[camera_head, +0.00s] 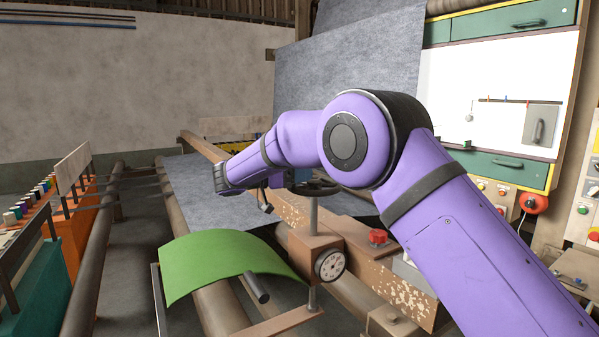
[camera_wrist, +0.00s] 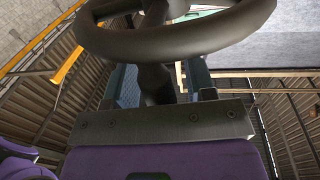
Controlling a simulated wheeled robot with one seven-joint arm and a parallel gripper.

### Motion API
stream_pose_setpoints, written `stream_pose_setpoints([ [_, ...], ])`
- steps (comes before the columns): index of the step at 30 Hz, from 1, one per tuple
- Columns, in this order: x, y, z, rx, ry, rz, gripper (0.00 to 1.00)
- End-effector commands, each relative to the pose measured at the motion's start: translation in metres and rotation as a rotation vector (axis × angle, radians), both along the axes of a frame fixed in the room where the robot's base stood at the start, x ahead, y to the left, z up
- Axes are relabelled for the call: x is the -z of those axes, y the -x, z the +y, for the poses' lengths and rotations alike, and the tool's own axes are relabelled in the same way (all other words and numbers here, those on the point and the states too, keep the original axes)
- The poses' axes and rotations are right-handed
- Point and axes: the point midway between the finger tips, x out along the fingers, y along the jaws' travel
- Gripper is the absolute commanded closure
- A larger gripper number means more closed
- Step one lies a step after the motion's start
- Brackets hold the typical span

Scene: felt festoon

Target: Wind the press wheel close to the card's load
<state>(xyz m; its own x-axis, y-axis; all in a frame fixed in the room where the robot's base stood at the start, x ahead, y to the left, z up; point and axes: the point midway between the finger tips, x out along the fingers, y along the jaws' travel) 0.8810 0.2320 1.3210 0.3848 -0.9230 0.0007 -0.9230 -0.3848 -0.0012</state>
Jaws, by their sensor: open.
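The press wheel (camera_wrist: 178,42) is a dark ring across the top of the wrist view, with dark spokes or a stem behind it. In the head view, the press wheel (camera_head: 318,188) is mostly hidden behind my arm, above a steel screw (camera_head: 312,214). My gripper (camera_wrist: 160,82) is open, its two fingers apart just below the near rim; I cannot tell whether they touch it. A round dial gauge (camera_head: 330,264) sits on the brown press block, its reading too small to make out. I cannot pick out the load card for certain.
A green curved sheet (camera_head: 222,262) lies left of the press. A red knob (camera_head: 378,237) stands on the beam to its right. A cabinet with a white panel (camera_head: 450,75) stands behind at right. Long rollers (camera_head: 98,262) run at left.

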Motion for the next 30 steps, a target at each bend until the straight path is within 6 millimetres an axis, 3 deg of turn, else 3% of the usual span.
stream_pose_setpoints([
  [5, 0.001, 0.006, 0.015, -0.003, -0.001, 0.0, 0.49],
  [18, 0.0, 0.035, 0.084, -0.001, 0.0, -0.001, 0.49],
  [24, 0.0, 0.041, 0.098, 0.001, 0.001, -0.001, 0.49],
  [30, 0.0, 0.041, 0.099, 0.001, 0.001, -0.001, 0.49],
])
